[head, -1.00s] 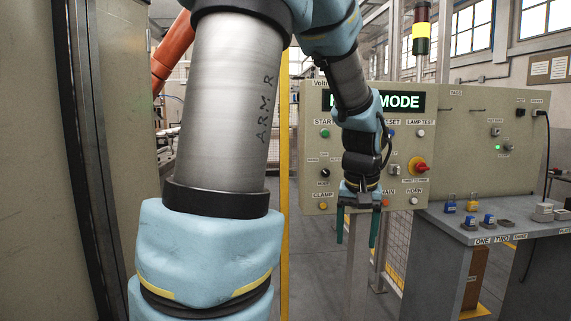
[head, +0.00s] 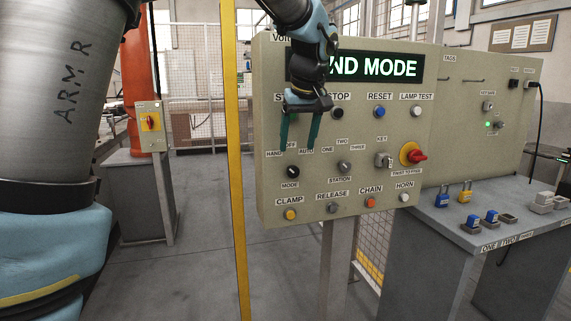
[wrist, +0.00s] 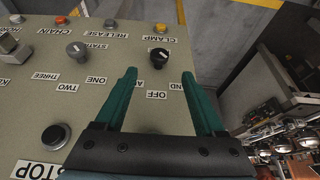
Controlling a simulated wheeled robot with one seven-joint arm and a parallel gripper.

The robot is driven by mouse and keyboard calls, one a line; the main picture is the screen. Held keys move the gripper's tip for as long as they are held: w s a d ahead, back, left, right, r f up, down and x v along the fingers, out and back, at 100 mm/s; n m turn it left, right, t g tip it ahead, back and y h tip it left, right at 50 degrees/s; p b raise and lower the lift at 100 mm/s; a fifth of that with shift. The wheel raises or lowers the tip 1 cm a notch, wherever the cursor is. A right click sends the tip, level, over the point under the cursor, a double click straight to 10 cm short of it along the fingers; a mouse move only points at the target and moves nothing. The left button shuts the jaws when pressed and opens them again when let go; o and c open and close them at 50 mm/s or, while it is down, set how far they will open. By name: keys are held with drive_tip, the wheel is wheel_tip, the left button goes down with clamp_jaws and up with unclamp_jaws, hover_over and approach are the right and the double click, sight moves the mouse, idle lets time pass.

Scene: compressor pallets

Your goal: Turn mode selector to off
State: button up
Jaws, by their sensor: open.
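The mode selector (head: 292,171) is a black knob at the lower left of the grey control panel, with HAND, OFF and AUTO labels above it. It also shows in the wrist view (wrist: 159,55), past the OFF label. I cannot tell its pointer direction surely. My gripper (head: 297,148) has two green fingers, open and empty, pointing down in front of the panel just above the knob in the head view. In the wrist view the fingertips (wrist: 158,73) straddle the line to the knob, which lies just beyond them, apart from it. My gripper partly hides the OFF label in the head view.
The panel's display (head: 375,67) shows "ND MODE", its left part hidden by my arm. The station knob (head: 344,165), key switch (head: 383,160) and red emergency knob (head: 415,156) sit to the right. The yellow clamp button (head: 291,215) is below. A yellow post (head: 237,160) stands left.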

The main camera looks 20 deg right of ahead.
sight(294, 169)
drive_tip(key=p+x, duration=0.1)
drive_tip(key=x, duration=0.7)
drive_tip(key=shift+f, duration=0.15)
drive_tip(key=shift+s, duration=0.1)
clamp_jaws()
